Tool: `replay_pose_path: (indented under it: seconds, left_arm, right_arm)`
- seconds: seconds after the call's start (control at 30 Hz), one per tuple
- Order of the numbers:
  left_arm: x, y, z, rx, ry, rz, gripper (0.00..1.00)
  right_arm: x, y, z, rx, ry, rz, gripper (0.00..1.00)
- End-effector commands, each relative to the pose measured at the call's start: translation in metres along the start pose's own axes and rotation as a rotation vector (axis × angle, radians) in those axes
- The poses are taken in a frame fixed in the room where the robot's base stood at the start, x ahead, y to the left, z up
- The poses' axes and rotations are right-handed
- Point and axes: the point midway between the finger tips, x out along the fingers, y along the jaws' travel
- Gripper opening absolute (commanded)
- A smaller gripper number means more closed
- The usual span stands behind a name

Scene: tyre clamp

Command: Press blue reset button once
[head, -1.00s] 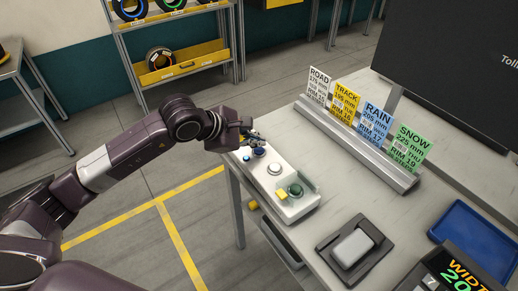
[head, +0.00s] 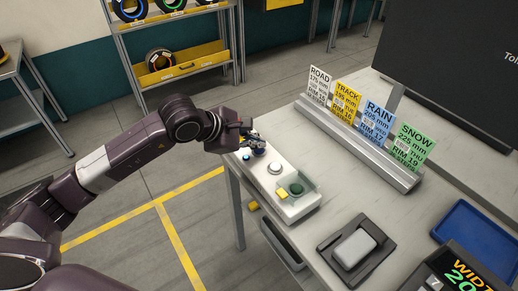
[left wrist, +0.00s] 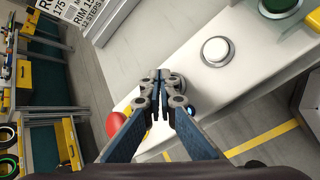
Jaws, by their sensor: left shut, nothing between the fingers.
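A pale control box (head: 309,207) lies along the table's left edge in the head view. The blue button (head: 258,153) is near its far end, partly covered by my left gripper (head: 256,143). A small bright blue spot (head: 246,157) shows beside it. My left gripper is shut and empty, with its fingertips just over or at the blue button; I cannot tell whether they touch. In the left wrist view the shut fingers (left wrist: 162,78) hide most of the box end, and only a sliver of blue shows behind them. My right gripper is not in view.
A white button (head: 275,168) and a green button (head: 297,188) with a yellow part sit nearer on the box. A red knob (left wrist: 117,123) shows left of the fingers in the wrist view. A sign rack (head: 360,145) stands to the right, with bare tabletop between.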

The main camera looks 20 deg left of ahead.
Motion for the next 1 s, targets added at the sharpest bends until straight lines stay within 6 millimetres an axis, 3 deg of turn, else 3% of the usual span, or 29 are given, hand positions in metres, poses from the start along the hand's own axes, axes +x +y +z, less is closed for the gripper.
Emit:
replay_pose_path:
  seconds: [1.0]
  left_arm:
    - [0.006,-0.004,-0.004,0.0,0.0,0.0,0.0]
  right_arm:
    - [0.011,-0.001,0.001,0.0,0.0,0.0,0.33]
